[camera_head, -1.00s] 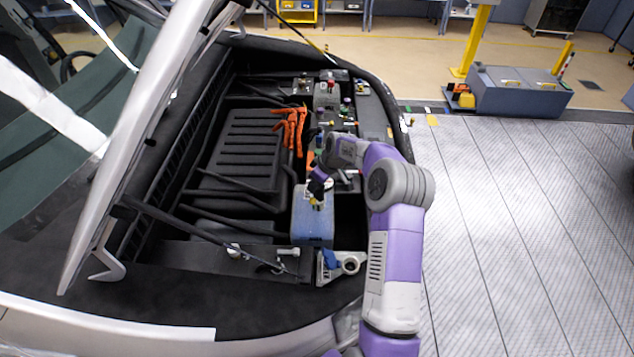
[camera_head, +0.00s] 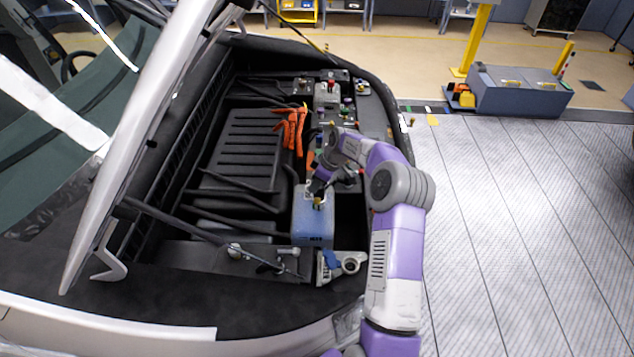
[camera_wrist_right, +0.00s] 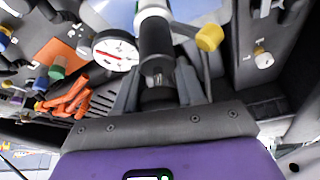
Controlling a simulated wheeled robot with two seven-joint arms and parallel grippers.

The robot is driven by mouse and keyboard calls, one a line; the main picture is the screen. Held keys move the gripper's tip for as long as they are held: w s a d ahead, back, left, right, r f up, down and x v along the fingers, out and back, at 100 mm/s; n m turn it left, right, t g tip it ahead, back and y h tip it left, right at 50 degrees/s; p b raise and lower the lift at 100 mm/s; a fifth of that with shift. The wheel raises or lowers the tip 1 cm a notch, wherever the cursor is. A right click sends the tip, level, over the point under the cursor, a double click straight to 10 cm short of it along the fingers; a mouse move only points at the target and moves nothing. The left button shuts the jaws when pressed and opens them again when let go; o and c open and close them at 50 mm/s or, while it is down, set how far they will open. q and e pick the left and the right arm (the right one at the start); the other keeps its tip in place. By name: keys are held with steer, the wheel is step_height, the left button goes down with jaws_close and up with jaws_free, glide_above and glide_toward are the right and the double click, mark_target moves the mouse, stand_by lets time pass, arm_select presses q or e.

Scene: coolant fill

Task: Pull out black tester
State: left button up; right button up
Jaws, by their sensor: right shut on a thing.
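The black tester (camera_wrist_right: 158,65) is an upright-looking black cylinder with a white collar, a round white gauge (camera_wrist_right: 116,50) and a yellow knob (camera_wrist_right: 209,36) in the right wrist view. My right gripper (camera_wrist_right: 158,92) is shut on its black body. In the head view my right gripper (camera_head: 319,186) is at the top of the blue tank (camera_head: 313,226) and partly covers the tester. I cannot tell whether the tester's lower end is still in the tank's neck. My left gripper is not in view.
Open floor (camera_head: 520,220) is to the right.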

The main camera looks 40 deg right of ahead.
steer(key=shift+r, duration=0.3)
steer(key=shift+r+p, duration=1.35)
steer(key=shift+r, duration=0.9)
